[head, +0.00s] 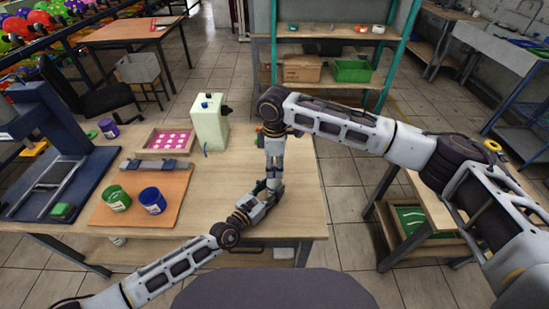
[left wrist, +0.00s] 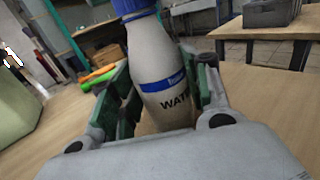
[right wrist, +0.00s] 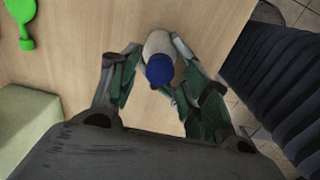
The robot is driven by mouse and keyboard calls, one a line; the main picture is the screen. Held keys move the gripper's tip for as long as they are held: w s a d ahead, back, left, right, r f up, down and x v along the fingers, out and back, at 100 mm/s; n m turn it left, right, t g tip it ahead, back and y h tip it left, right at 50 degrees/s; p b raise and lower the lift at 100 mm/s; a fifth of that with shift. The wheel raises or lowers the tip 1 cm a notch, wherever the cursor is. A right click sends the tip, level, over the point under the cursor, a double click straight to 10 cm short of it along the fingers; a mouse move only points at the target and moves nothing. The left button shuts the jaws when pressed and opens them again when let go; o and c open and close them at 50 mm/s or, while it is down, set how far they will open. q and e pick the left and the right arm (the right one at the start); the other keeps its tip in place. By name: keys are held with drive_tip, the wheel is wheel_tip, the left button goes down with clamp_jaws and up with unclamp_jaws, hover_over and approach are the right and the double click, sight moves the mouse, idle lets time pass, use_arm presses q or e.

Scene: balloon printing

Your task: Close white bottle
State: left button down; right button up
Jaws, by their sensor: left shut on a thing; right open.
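The white bottle (left wrist: 165,85) has a blue band and "WATER" lettering. In the left wrist view it stands slightly tilted in the picture, between the green pads of my left gripper (left wrist: 160,105), which is shut on its body. The blue cap (right wrist: 160,70) is at the bottle's top; I cannot tell how tightly it sits. It also shows at the top of the left wrist view (left wrist: 132,6). My right gripper (right wrist: 158,78) is open above the bottle, with its fingers on either side of the cap. In the head view, my grippers largely hide the bottle.
On the table (head: 245,165) are a pale green container (head: 209,124), a tray with pink sheet (head: 168,141), a green jar (head: 116,198) and a blue jar (head: 152,200) on an orange board. A dark press (head: 60,150) stands left. A chair back (head: 275,290) is in front.

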drive_tip(key=shift+f, duration=0.75)
clamp_jaws()
drive_tip(key=shift+o, duration=0.5)
unclamp_jaws()
drive_tip(key=shift+r, duration=0.15)
wheel_tip(320, 180, up, 12)
idle(0.4)
